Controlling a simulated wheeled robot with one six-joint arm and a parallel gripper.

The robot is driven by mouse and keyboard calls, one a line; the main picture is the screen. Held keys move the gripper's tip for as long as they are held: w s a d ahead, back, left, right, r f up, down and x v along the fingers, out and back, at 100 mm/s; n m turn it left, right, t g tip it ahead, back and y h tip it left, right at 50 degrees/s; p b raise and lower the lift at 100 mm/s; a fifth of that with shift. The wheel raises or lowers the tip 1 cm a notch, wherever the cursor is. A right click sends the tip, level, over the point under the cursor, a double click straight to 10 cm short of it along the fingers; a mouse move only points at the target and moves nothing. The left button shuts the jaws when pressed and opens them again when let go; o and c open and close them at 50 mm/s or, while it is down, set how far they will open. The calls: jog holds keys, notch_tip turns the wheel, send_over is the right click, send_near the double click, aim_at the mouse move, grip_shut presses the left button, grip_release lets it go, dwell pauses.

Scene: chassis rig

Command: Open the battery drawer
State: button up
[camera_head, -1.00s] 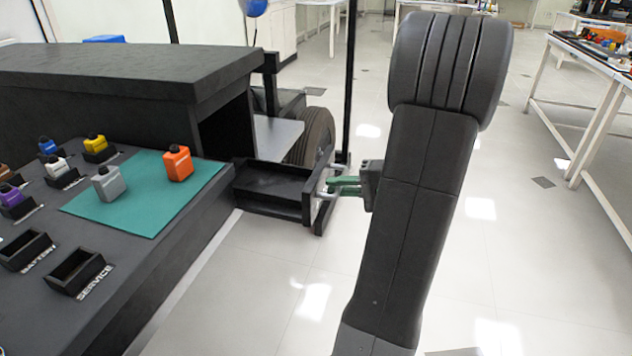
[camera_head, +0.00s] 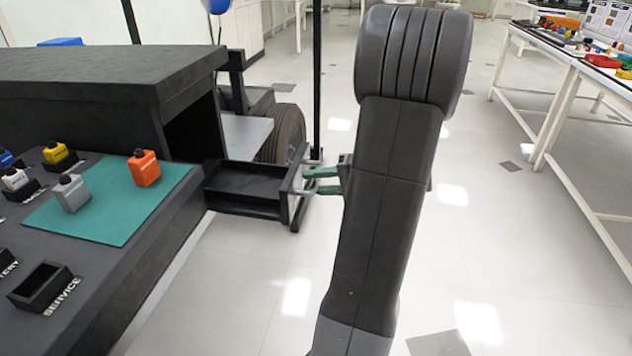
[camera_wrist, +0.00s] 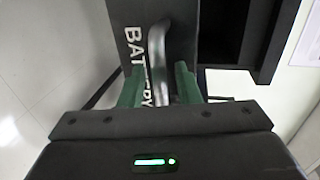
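The black battery drawer (camera_head: 245,183) stands pulled out of the dark chassis unit, its empty-looking tray showing. Its front panel, lettered "BATTERY" in the wrist view (camera_wrist: 135,50), carries a grey bar handle (camera_wrist: 157,42). My gripper (camera_head: 312,180) is at this handle, its two green fingers spread apart. In the wrist view my gripper (camera_wrist: 158,80) has one finger on each side of the handle, with small gaps beside the bar. My arm hides the floor behind it in the head view.
A wheel (camera_head: 283,135) stands behind the drawer. A white-legged table (camera_head: 560,75) is at the right; the floor between is clear.

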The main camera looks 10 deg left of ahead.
jog(key=p+v, duration=0.3)
jog(key=v, duration=1)
jog(key=shift+d, duration=0.2)
jog(key=shift+s, duration=0.1)
jog(key=shift+b+x, duration=1.6)
jog(key=shift+x, duration=5.6)
